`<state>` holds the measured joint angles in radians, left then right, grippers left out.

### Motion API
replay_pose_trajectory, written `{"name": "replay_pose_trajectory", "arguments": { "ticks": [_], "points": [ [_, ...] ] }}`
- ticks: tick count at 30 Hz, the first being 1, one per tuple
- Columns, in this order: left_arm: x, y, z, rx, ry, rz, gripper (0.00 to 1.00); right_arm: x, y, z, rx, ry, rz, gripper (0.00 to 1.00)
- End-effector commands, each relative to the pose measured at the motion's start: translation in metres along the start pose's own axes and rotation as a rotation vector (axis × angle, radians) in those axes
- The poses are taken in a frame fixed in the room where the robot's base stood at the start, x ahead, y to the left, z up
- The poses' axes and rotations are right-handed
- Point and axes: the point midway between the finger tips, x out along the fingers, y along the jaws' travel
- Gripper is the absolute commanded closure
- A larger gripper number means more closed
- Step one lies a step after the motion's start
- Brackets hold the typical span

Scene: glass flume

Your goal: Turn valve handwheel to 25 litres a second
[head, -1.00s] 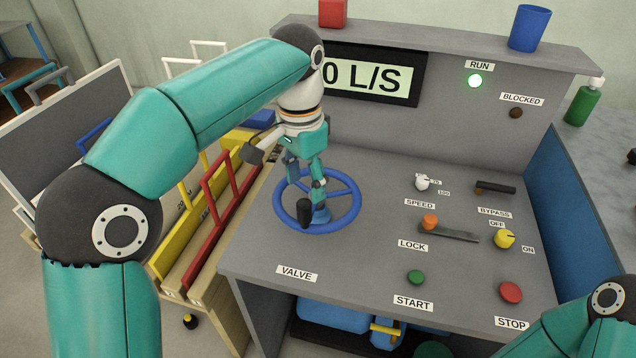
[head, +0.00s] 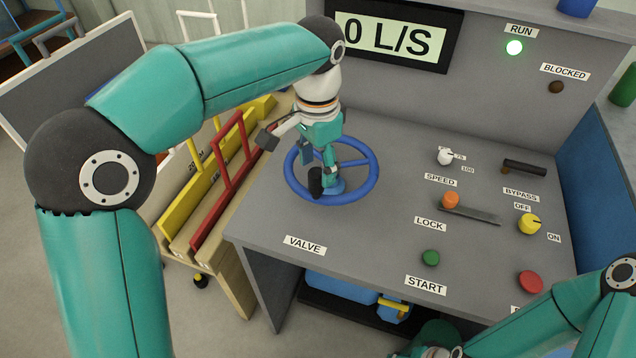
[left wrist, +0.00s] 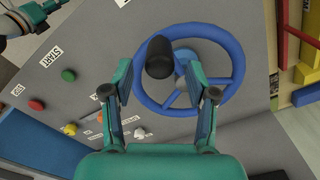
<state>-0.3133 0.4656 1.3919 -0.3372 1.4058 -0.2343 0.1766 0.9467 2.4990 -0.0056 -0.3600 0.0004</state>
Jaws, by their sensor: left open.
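The blue valve handwheel (head: 372,179) lies flat on the grey console, above the VALVE label (head: 305,245). Its black knob (head: 315,182) stands on the near-left part of the rim. My left gripper (left wrist: 167,86) is open over the wheel. In the left wrist view the black knob (left wrist: 159,57) shows beyond and between the two fingertips, and the blue rim (left wrist: 238,60) passes around them. I cannot tell whether a finger touches the knob. The display (head: 390,40) shows "0 L/S"; my arm may hide digits to its left. My right gripper is out of view.
The green RUN lamp (head: 514,47) is lit; the BLOCKED lamp (head: 556,87) is dark. Right of the wheel are the white speed knob (head: 445,156), orange lock knob (head: 450,200), yellow bypass knob (head: 529,224), START button (head: 430,257) and STOP button (head: 531,282). Red-handled boards (head: 222,190) stand left.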

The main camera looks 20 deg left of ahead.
Motion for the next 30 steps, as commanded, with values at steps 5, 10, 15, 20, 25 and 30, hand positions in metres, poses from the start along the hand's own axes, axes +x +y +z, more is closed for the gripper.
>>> {"name": "replay_pose_trajectory", "arguments": {
  "ticks": [5, 10, 15, 20, 25, 30],
  "points": [
    [0.031, 0.0, 0.0, 0.001, -0.003, 0.001, 0.42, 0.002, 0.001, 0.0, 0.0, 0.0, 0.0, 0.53],
    [0.046, 0.0, 0.0, 0.0, -0.002, 0.001, 0.42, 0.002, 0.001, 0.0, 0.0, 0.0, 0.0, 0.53],
    [0.05, 0.0, -0.001, 0.0, 0.001, 0.0, 0.42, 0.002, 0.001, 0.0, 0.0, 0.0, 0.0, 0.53],
    [0.05, 0.0, -0.001, 0.0, 0.001, 0.0, 0.42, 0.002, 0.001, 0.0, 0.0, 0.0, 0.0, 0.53],
    [0.05, 0.0, -0.001, 0.001, 0.0, 0.0, 0.66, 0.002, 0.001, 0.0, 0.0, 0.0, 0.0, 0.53],
    [0.05, 0.0, -0.001, 0.001, 0.0, 0.0, 0.94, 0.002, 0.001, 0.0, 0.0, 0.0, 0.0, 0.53]
  ]
}}
